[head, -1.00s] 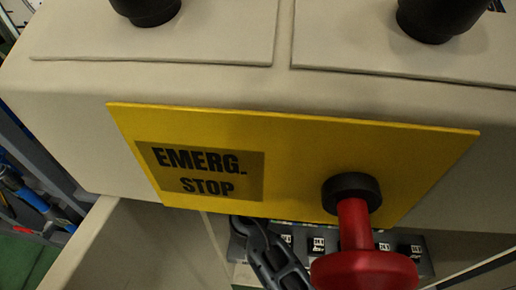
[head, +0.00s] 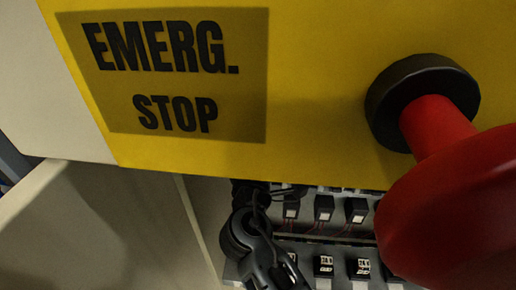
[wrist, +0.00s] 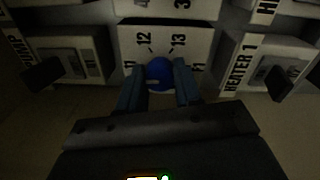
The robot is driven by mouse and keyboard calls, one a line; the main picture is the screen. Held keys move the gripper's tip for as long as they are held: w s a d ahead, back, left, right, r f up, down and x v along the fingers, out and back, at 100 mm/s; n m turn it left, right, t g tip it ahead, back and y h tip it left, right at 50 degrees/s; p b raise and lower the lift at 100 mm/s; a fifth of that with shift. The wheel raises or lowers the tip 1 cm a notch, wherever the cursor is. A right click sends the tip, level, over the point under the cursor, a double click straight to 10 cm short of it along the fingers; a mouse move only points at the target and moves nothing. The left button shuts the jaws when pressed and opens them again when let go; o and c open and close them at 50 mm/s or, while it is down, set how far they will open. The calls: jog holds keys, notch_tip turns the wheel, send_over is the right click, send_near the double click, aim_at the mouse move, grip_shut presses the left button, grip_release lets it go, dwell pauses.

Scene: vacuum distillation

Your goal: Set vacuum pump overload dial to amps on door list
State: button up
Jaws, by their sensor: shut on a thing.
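The blue overload dial (wrist: 159,73) shows in the wrist view, set in a light plate (wrist: 163,42) with the numbers 12 and 13 printed above it and partly hidden numbers to each side. My gripper (wrist: 160,80) has its two blue-grey fingers on either side of the dial and is shut on it. The dial's pointer mark is too dark and small to read surely. The door list is not readable in any view. In the head view the dial and my gripper's fingertips cannot be made out.
In the wrist view, a unit ending in "UMP" (wrist: 75,55) stands left and a "HEATER 1" unit (wrist: 265,70) right, each with a black lever close by. In the head view, the red emergency stop button (head: 455,205) and yellow plate (head: 310,90) overhang the open cabinet's component rows (head: 325,208).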

jog(key=shift+f, duration=0.1)
dwell(0.4)
jog(key=o, duration=1)
jog(key=shift+o, duration=0.2)
jog(key=s, duration=0.8)
jog(key=shift+w+f, duration=0.1)
